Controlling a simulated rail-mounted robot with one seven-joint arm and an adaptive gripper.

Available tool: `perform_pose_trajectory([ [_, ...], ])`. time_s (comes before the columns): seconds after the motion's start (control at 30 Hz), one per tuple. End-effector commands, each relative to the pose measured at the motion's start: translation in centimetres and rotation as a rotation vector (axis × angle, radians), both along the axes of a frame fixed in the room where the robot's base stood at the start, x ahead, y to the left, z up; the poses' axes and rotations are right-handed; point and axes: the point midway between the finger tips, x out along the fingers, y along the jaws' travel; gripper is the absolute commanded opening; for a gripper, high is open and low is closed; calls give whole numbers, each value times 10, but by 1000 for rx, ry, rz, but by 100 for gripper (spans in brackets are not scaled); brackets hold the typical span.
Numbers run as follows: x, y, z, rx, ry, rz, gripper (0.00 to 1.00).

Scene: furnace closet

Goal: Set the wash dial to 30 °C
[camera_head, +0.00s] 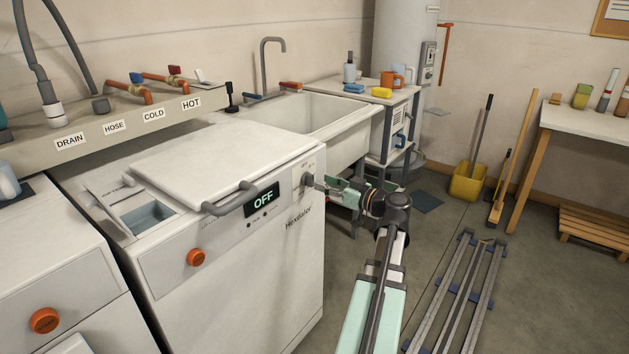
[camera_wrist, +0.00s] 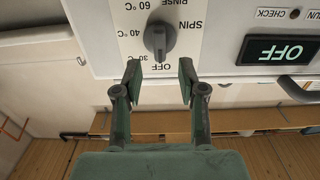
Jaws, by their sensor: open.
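The wash dial (camera_wrist: 159,38) is a grey knob on a white label plate on the machine's front panel. Its ridge stands near vertical in the upside-down wrist view, its lower end toward the OFF mark. The 30 °C mark (camera_wrist: 139,57) is beside OFF, partly hidden by a fingertip. The dial also shows in the head view (camera_head: 307,180) at the panel's right end. My gripper (camera_wrist: 160,75) is open and empty, its two fingers just short of the dial and spaced either side of it. It also shows in the head view (camera_head: 321,186).
The washer's display (camera_head: 262,198) reads OFF. A grey lid handle (camera_head: 230,200) sticks out left of it. An orange knob (camera_head: 196,257) is lower on the panel. A sink (camera_head: 310,113) stands behind. Floor rails (camera_head: 460,290) lie to the right.

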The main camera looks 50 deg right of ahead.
Motion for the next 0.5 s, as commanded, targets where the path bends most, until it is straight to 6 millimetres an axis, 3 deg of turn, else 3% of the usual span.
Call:
perform_pose_trajectory([
  [0.2, 32, -1, 0, 1, 0, 2, 41],
  [0.5, 46, 0, 0, 1, 0, 0, 41],
])
